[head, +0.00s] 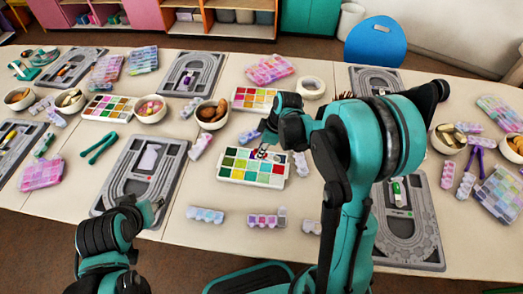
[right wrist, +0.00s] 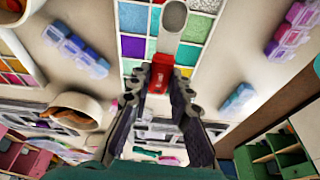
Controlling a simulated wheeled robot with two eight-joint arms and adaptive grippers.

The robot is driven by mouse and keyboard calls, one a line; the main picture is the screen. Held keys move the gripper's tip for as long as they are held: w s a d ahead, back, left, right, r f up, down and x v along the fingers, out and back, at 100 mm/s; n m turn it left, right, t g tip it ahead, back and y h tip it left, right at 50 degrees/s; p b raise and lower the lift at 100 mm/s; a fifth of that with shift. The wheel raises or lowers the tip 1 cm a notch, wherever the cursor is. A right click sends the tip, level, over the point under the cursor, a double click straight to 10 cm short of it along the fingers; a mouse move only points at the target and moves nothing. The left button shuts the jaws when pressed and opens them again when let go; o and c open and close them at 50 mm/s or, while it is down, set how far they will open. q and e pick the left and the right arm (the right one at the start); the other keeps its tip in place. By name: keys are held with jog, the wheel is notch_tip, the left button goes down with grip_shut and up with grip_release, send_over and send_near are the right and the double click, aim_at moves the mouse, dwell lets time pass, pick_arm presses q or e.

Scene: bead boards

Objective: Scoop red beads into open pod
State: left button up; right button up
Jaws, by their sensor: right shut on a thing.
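The bead tray (head: 251,182) lies in the middle of the table, with several coloured compartments, some of them red. My right gripper (right wrist: 160,85) is over the tray's far side. It is shut on a small scoop (right wrist: 173,22) with a red handle and a pale bowl. The bowl is over the tray in the right wrist view; I cannot tell whether it holds beads. A pod strip (head: 264,220) lies in front of the tray, and its right end seems to have a raised lid. My left gripper (head: 150,208) is at the lower left, its jaws unclear.
More pod strips lie at the front left (head: 206,215) and beside the tray (head: 301,164). A grey bead board (head: 120,175) is left of the tray, another (head: 425,225) to the right. A bowl (head: 211,114) and a second bead tray (head: 240,104) stand behind.

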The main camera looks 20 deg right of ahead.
aim_at(269, 155)
jog(key=shift+f+n, duration=0.1)
jog(key=shift+n, duration=0.2)
jog(key=shift+s+d+f+y+b, duration=0.15)
jog(key=shift+d+f+y+b, duration=0.3)
jog(key=shift+f+b, duration=0.3)
jog(key=f+y+b, duration=0.1)
jog(key=d+f+t+y+b, duration=0.1)
jog(key=b, duration=0.1)
jog(key=shift+s, duration=0.3)
jog(key=shift+s+d+f+b, duration=0.15)
jog(key=shift+d+f+b, duration=0.05)
jog(key=shift+f+b, duration=0.8)
